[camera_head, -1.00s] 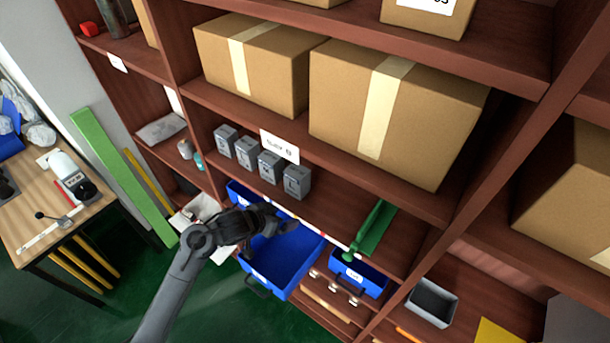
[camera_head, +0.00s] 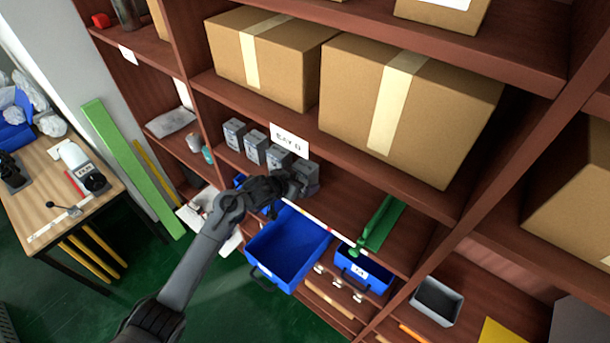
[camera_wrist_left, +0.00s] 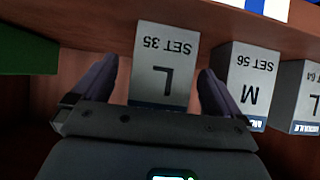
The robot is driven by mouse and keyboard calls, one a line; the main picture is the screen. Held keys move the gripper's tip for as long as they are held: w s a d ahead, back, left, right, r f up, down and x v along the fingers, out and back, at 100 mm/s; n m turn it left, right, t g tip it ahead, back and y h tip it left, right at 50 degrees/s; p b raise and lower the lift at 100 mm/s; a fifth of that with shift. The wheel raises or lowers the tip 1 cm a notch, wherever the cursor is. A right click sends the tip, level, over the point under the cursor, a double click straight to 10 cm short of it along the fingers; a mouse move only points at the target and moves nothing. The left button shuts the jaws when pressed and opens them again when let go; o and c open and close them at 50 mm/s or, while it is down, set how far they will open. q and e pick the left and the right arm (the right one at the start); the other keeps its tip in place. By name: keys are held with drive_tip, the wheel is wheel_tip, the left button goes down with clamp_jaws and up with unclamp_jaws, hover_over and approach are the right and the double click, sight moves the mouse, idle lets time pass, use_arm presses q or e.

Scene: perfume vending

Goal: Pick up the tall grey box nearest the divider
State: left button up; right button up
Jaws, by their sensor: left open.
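Several grey boxes stand in a row on the middle shelf. The tall grey box nearest the divider (camera_head: 311,169) is at the row's right end, partly hidden behind my left gripper (camera_head: 298,186).
A neighbouring grey box (camera_wrist_left: 248,80), marked M and SET 56, stands close beside one finger. A white label (camera_head: 289,140) hangs above the row. Open blue bins (camera_head: 290,250) are below the shelf. Shelf room is clear between the row and the divider.

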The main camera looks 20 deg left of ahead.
use_arm(q)
drive_tip(key=shift+x, duration=1.8)
drive_tip(key=shift+w+a, duration=0.1)
drive_tip(key=shift+r, duration=0.1)
drive_tip(key=c, duration=1.2)
